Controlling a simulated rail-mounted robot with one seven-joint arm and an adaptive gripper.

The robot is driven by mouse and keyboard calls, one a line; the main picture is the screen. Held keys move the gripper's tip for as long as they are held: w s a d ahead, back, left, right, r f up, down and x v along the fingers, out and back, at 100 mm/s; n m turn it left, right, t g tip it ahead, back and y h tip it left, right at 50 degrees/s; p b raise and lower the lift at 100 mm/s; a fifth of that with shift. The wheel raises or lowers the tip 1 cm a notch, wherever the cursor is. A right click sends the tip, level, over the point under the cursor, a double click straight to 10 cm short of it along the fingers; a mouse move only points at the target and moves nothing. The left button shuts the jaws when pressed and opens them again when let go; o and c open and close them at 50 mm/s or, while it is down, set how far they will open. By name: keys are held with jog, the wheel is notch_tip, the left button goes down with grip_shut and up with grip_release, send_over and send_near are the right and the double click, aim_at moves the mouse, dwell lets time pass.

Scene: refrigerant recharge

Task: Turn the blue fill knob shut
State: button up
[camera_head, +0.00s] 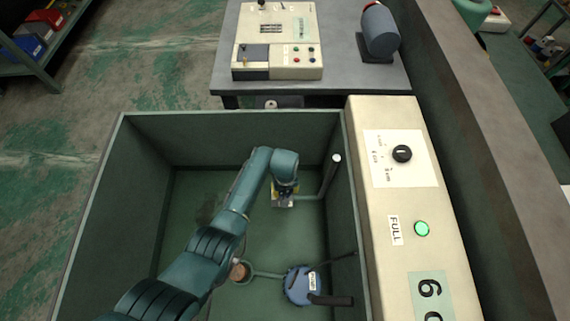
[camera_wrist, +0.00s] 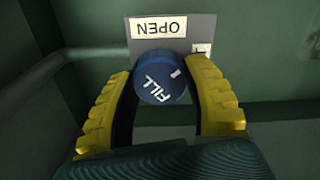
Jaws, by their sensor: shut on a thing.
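The blue fill knob (camera_wrist: 160,82) shows in the wrist view, with "FILL" and a short white mark on its face. My gripper (camera_wrist: 160,98) has its two yellow ribbed fingers on either side of the knob, shut on it. A grey plate (camera_wrist: 201,27) behind the knob carries a white "OPEN" label (camera_wrist: 159,27), seen upside down, and part of a second label (camera_wrist: 201,49), mostly hidden by the right finger. The knob's white mark points up and right, toward the second label. In the head view my gripper (camera_head: 283,197) is low inside the green tank, and the knob is hidden there.
The green tank's walls (camera_head: 235,125) surround my arm. A vertical pipe (camera_head: 330,177) stands right of my gripper. A blue round unit (camera_head: 297,285) sits on the tank floor. On the right, a cream panel (camera_head: 385,260) has a black dial (camera_head: 402,153) and a lit green "FULL" lamp (camera_head: 421,228).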

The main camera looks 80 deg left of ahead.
jog(key=m, duration=0.3)
jog(key=shift+d+m+p, duration=0.1)
jog(key=shift+m+p, duration=0.25)
jog(key=shift+m, duration=0.05)
jog(key=m, duration=0.4)
jog(key=shift+f, duration=0.1)
jog(key=o, duration=1.2)
jog(key=shift+o, duration=0.2)
notch_tip(320, 180, up, 12)
